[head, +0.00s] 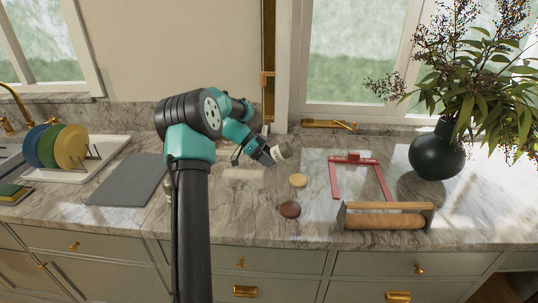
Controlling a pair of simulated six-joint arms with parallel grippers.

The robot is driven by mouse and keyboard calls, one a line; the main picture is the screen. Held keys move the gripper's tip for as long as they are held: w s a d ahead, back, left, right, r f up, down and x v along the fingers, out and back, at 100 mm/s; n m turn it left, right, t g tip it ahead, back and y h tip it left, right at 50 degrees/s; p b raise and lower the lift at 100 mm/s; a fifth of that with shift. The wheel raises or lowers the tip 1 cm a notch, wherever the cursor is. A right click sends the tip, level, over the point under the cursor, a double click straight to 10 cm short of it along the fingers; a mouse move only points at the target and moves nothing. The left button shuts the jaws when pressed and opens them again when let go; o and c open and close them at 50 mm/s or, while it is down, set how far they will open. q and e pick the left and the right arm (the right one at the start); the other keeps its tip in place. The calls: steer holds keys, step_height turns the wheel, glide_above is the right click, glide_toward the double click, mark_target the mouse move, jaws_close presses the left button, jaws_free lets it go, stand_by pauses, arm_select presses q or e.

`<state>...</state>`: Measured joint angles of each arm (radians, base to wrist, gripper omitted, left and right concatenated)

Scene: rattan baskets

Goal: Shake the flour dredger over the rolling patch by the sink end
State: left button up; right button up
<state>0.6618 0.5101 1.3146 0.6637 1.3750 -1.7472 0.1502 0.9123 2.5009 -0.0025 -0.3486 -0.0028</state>
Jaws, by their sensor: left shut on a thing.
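My left gripper (270,155) is shut on a small pale, cylindrical thing with a darker end, which looks like the flour dredger (282,152). It is held tilted above the counter, near the back middle. A pale cream patch (243,175) lies on the counter to the left of the dredger and in front of my arm's wrist; it seems to be the rolling patch on the sink side. My arm hides part of the counter around it. My right gripper is not in view.
A grey mat (130,179) and a white dish tray (102,160) with coloured plates are left.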

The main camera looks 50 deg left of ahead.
arm_select(q)
steer(key=shift+s+d, duration=0.35)
steer(key=shift+s+a, duration=0.15)
steer(key=shift+s, duration=0.1)
steer(key=shift+s+a, duration=5.15)
steer(key=shift+a, duration=0.65)
steer(key=shift+s+d, duration=1.45)
steer(key=shift+s, duration=1.15)
steer(key=w+d, duration=1.1)
steer(key=d, duration=0.2)
steer(key=shift+w, duration=0.35)
steer(key=shift+a, duration=0.15)
steer(key=s+a, duration=1.1)
steer(key=a, duration=0.1)
steer(key=shift+s+a, duration=0.3)
steer(key=shift+a, duration=0.1)
steer(key=shift+w, duration=0.1)
